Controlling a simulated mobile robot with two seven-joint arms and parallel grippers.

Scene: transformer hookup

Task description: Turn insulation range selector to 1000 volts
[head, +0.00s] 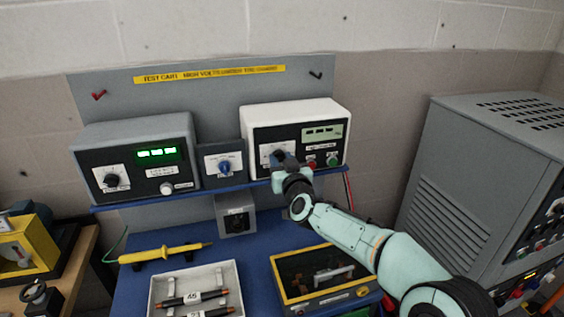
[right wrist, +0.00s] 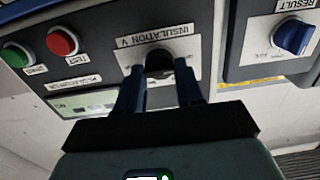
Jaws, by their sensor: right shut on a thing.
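The insulation tester is a white box with a black front (head: 263,137) on the blue shelf of the test cart. Its insulation selector is a dark knob (right wrist: 159,61) on a white plate labelled "INSULATION V", which shows upside down in the right wrist view. My right gripper (head: 281,160) reaches the selector from the front, and its two blue fingers (right wrist: 158,72) are shut on the knob, one on each side. The gripper covers most of the knob in the head view. The knob's pointer and the voltage marks cannot be read. My left gripper is not in view.
Red and green buttons (head: 333,161) sit close to the right of the selector. A box with a blue result knob (head: 224,166) stands to the left, beside a grey meter (head: 135,130) with a lit green display. Below are a tray (head: 153,300) and a yellow-edged case (head: 283,290).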

